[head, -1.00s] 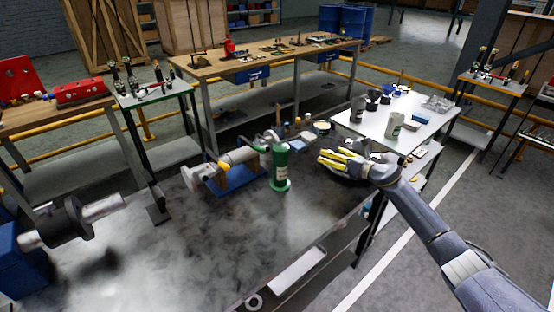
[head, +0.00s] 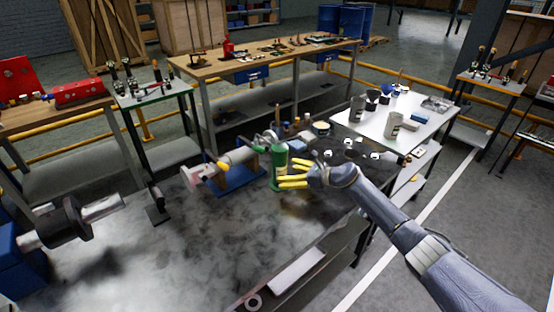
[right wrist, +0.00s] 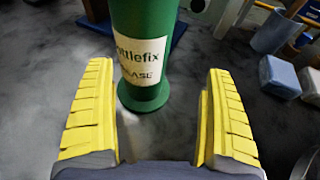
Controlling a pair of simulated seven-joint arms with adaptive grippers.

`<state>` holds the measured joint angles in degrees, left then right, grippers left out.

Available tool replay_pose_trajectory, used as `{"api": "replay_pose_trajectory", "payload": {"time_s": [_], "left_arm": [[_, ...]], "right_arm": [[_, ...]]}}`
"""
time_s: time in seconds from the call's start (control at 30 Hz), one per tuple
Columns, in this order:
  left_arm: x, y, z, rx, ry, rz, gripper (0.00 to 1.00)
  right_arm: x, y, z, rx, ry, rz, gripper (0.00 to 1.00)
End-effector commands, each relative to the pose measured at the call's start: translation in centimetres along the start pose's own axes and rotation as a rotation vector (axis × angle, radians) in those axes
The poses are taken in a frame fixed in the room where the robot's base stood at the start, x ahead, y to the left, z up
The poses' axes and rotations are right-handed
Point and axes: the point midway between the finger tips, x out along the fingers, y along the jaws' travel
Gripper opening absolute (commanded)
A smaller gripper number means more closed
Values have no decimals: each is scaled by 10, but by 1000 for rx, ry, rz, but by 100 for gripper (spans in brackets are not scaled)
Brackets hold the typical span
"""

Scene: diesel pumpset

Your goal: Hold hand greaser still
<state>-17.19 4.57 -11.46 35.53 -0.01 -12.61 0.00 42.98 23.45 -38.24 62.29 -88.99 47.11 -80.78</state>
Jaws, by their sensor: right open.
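The hand greaser is a green cylinder with a white label and a wider foot; it stands upright on the dark, stained table. It shows in the head view (head: 279,165) and in the right wrist view (right wrist: 145,25). My right gripper (head: 291,176), with yellow fingers, is open just to the right of the greaser. In the right wrist view the two fingers (right wrist: 155,110) lie apart, with the greaser just ahead between their tips, and clear table surface shows between fingers and greaser. My left gripper is not in view.
A pump assembly on a blue base (head: 235,178) stands close left of the greaser. Small parts and blocks (head: 320,128) lie behind it. A white side table (head: 425,122) with cups stands right. The table's front left area (head: 170,250) is mostly clear.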

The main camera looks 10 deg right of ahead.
Motion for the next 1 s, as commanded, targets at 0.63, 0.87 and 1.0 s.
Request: {"api": "replay_pose_trajectory", "payload": {"time_s": [0.63, 0.87, 1.0], "left_arm": [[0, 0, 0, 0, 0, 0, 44], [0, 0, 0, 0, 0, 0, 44], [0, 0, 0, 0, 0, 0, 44]], "right_arm": [[65, -1, 1, 0, -1, -2, 87], [71, -1, 1, -2, -1, -3, 87], [71, -1, 2, -2, -2, -3, 87]]}}
